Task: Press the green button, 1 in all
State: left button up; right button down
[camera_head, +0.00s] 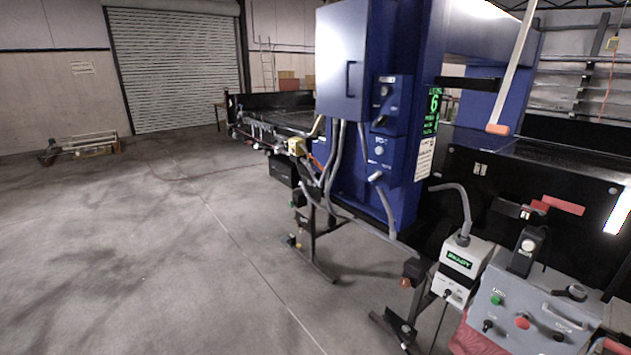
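The green button (497,300) is a small round button on the sloped face of a grey control box (540,300) at the lower right. A larger red button (522,322) sits to its right and a little lower, and a black knob (488,326) lies just below it. Nothing covers the green button. Whether it is pressed in is too small to tell. Neither of my grippers shows in the head view.
A white box with a green display (459,262) stands left of the control box. A blue detector housing (400,150) rises behind, over a black conveyor (560,165). A grey handle (562,315) crosses the control box's right side. Open concrete floor (150,250) fills the left.

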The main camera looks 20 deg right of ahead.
aim_at(496, 301)
jog(key=z, duration=2.25)
